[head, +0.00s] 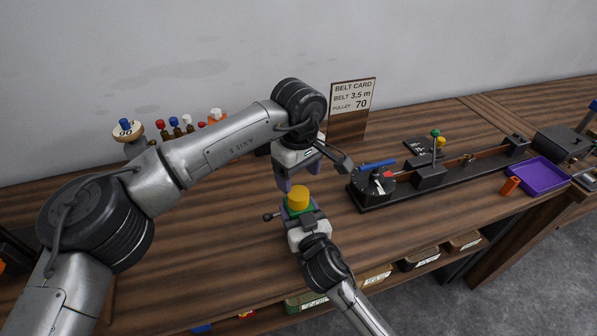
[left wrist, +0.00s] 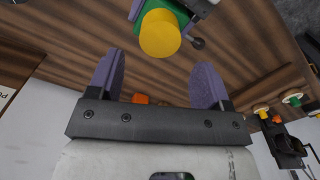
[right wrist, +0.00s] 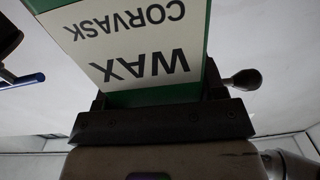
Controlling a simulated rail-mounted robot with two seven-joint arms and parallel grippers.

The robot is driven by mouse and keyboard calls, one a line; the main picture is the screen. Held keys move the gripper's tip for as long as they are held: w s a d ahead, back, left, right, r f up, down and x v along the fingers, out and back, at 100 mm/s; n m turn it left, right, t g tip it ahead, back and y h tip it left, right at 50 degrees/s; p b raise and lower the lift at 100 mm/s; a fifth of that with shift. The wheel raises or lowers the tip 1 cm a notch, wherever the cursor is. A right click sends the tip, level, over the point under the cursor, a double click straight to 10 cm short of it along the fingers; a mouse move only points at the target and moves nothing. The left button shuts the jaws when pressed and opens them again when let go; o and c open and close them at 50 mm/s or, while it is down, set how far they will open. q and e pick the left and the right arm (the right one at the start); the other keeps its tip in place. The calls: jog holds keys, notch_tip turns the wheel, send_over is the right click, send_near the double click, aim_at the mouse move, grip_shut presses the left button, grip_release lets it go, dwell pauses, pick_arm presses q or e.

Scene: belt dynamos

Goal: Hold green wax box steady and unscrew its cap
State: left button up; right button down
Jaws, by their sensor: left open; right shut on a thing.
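The green wax box (head: 291,210) has a round yellow cap (head: 298,195) on top. My right gripper (head: 302,218) is shut on the box from the front. In the right wrist view the box (right wrist: 150,45) shows a white label reading WAX and CORVASK upside down. My left gripper (head: 299,178) is open and empty just above the cap, its fingers pointing down. In the left wrist view the cap (left wrist: 160,34) lies beyond the fingertips, roughly between them and touching neither.
A dark knobbed rod (head: 270,216) sticks out beside the box. To the right stand a black rail device (head: 430,177) and a purple tray (head: 538,176). A belt card (head: 352,96) stands behind. The wooden table left of the box is clear.

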aim_at(298, 193)
pick_arm(q)
jog(key=shift+f, duration=3.55)
jog(key=shift+c, duration=0.2)
